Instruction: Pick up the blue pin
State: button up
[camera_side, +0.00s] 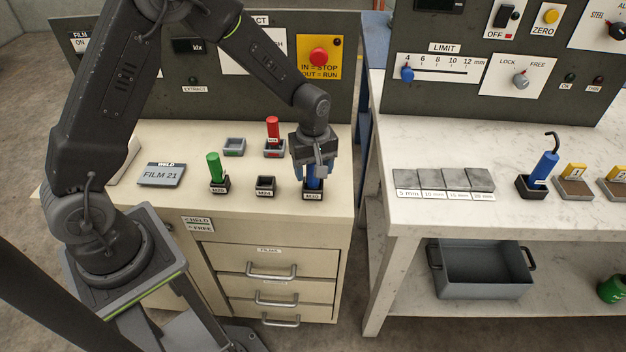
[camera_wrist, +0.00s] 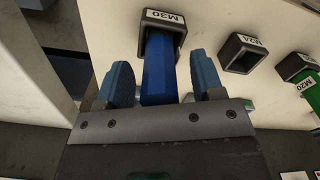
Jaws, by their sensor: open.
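The blue pin (camera_side: 314,183) stands upright in the holder marked M30 (camera_side: 313,195) near the front right edge of the cream cabinet top. My gripper (camera_side: 313,168) is above the holder, pointing down around the upper part of the pin. In the wrist view, the blue pin (camera_wrist: 158,68) lies between the two open blue fingers of my gripper (camera_wrist: 161,82), with a visible gap on each side. Its lower end sits in the M30 holder (camera_wrist: 164,30). The side view hides the pin's upper part behind the gripper.
An empty holder M24 (camera_side: 265,187) and a green pin (camera_side: 215,167) in holder M20 stand to the left. A red pin (camera_side: 272,129) stands behind, beside an empty grey holder (camera_side: 233,147). On the right bench, a blue hooked tool (camera_side: 544,168) stands in a black holder.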

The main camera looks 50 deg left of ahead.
jog(key=shift+f, duration=0.45)
grip_shut()
dwell(0.3)
jog(key=shift+r, duration=0.1)
